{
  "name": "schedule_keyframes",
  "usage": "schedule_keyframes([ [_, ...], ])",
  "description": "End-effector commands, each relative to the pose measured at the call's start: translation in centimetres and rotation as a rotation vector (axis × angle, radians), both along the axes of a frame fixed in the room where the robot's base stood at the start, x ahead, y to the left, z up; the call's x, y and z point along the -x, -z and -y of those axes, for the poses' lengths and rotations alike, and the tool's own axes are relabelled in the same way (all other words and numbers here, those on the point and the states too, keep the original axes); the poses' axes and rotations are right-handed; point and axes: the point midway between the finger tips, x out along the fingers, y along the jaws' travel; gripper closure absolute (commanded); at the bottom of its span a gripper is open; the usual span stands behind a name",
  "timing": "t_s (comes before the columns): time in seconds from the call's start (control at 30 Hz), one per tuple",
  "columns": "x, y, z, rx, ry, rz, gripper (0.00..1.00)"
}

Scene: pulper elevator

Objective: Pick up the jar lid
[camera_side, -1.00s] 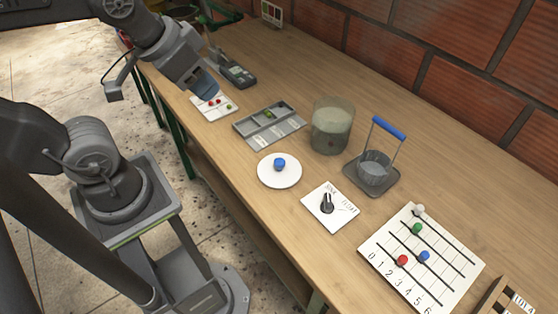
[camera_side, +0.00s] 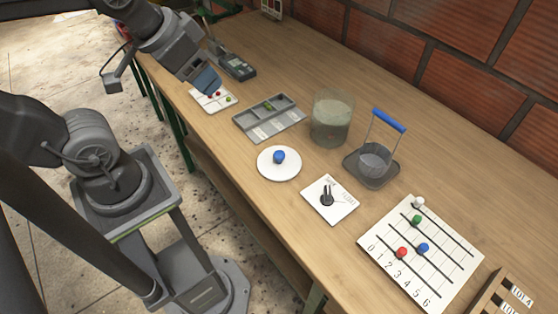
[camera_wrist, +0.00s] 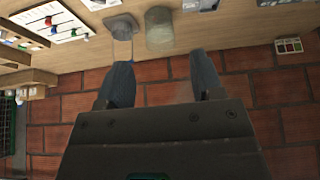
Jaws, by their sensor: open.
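The jar lid (camera_side: 279,163) is a white disc with a blue knob, lying flat on the wooden bench in the side view. A jar (camera_side: 332,118) with cloudy contents stands behind it, apart from it; the jar also shows in the wrist view (camera_wrist: 160,30). My gripper (camera_side: 207,82) is above the bench's far left part in the side view, well away from the lid, and empty. In the wrist view its two blue-grey fingers (camera_wrist: 163,78) are spread apart. I cannot make out the lid in the wrist view.
A grey compartment tray (camera_side: 270,118) lies left of the jar. A blue-handled basket (camera_side: 374,160) on a grey base stands right of it. A switch card (camera_side: 330,199) is near the lid. A peg board (camera_side: 420,255) lies at the right. A brick wall (camera_side: 450,70) runs behind.

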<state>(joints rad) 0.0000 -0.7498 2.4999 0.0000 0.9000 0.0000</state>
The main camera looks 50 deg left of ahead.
Motion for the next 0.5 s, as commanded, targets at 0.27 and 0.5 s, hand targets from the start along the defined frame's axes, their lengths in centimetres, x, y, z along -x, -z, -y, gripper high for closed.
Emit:
schedule_keyframes([
  [0.27,-2.5,1.1,0.3,0.120,-0.199,-0.089,0.39],
  [0.5,-8.0,5.3,0.7,0.343,-0.708,-0.282,0.39],
])
